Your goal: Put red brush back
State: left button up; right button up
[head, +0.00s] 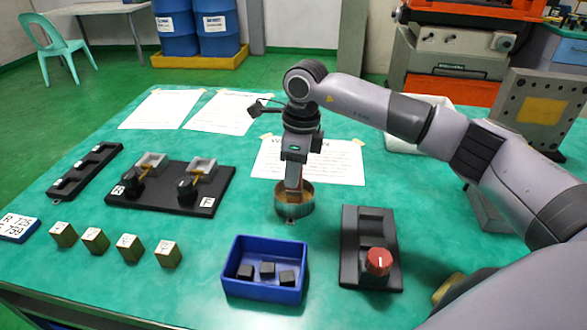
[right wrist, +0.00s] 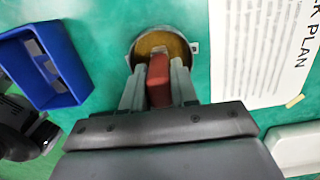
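The red brush (right wrist: 159,78) shows in the right wrist view as a red block between the two grey fingers of my right gripper (right wrist: 158,84). The fingers press on it from both sides. In the head view my right gripper (head: 293,182) points down at a round metal tin (head: 294,202), with the lower part of the brush at or inside its rim. The tin (right wrist: 160,44) has a yellow-brown inside in the wrist view. The brush's lower end is hidden, so I cannot tell whether it touches the tin's bottom. My left gripper is not in view.
A blue bin (head: 264,290) with black blocks stands in front of the tin. A black stand (head: 350,250) with a red knob (head: 378,262) is to its right. A black fixture (head: 205,205), several brass blocks (head: 95,239) and paper sheets (head: 335,160) lie around.

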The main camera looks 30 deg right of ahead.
jog(key=o, duration=0.4)
jog(key=shift+c, duration=0.2)
jog(key=shift+r, duration=0.15)
notch_tip(320, 180, up, 12)
jog(key=d, duration=0.1)
jog(key=shift+s, duration=0.4)
